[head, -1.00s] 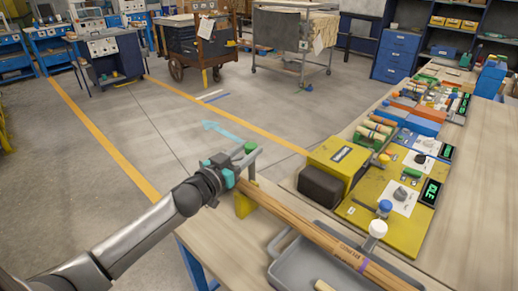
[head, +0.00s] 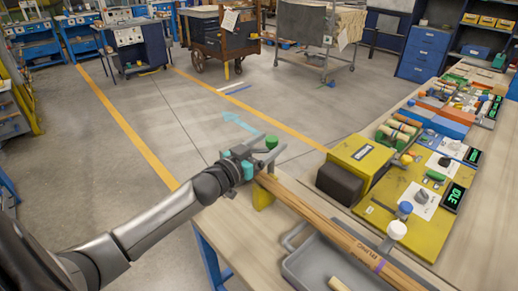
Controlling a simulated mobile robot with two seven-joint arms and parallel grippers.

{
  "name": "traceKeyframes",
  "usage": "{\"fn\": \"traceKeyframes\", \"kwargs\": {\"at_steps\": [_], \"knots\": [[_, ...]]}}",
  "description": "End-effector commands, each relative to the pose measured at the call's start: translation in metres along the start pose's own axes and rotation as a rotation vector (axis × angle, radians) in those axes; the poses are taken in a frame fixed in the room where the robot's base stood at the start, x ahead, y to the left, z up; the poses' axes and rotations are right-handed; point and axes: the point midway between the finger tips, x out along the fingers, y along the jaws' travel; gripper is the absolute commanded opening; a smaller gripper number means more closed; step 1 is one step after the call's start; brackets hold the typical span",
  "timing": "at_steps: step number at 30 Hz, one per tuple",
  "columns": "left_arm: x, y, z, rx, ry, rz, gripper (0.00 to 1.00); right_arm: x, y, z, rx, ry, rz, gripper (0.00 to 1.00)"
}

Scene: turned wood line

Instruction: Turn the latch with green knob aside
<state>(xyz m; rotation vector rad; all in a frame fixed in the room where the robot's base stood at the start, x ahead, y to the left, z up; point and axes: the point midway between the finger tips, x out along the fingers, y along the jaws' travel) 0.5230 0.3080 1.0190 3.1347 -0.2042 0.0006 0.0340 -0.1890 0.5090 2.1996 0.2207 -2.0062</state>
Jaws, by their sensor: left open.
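The green knob (head: 271,142) shows at the near end of the workbench, just above the end of a long wooden bar (head: 315,222). The latch part under the knob is mostly hidden by my gripper. My left gripper (head: 266,153) is open, its grey fingers reaching around the knob, one on each side. I cannot tell whether they touch it. A yellow support (head: 262,197) stands below the bar's end. My right gripper is not in view.
A grey tray (head: 297,268) lies on the bench beside the bar. A yellow machine box with a black block (head: 339,184) and a yellow panel with blue and white knobs (head: 435,238) stand to the right. Open floor lies beyond the bench's left edge.

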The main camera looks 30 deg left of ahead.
Motion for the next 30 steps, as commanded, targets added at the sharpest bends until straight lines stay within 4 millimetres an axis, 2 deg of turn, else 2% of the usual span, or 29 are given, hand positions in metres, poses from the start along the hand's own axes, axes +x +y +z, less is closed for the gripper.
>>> {"fn": "traceKeyframes", "kwargs": {"at_steps": [8, 30], "knots": [[-0.024, 0.001, 0.001, -0.002, -0.003, 0.000, 0.74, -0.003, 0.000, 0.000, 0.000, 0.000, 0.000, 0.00], [-0.127, 0.000, 0.001, -0.001, -0.004, -0.001, 0.74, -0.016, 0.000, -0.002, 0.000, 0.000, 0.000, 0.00]]}}
